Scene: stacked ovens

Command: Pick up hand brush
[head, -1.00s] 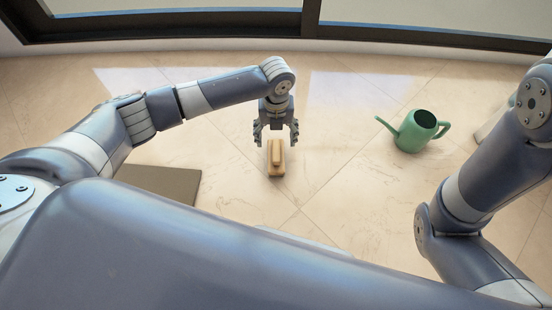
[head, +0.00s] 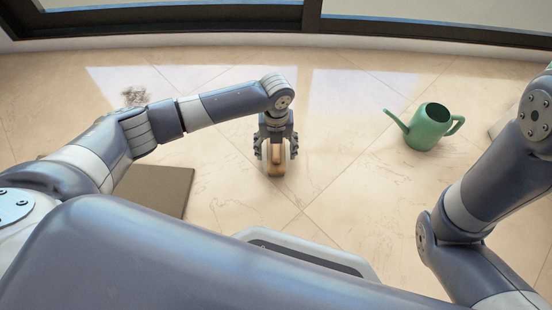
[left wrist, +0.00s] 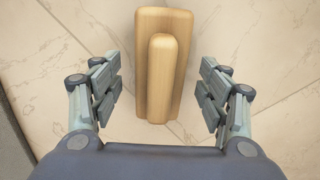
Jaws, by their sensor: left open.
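The hand brush (head: 276,160) is a light wooden block with a raised handle, lying on the tiled floor near the middle of the head view. It also shows in the left wrist view (left wrist: 150,72), upright in the picture, between the fingers. My left gripper (head: 276,152) is open, pointing down, with one finger on each side of the brush.
A green watering can (head: 427,127) stands on the floor to the right of the brush. A flat brown mat (head: 150,188) lies to the left, partly behind my arm. A dark spot (head: 134,95) marks the floor at upper left. The floor around the brush is clear.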

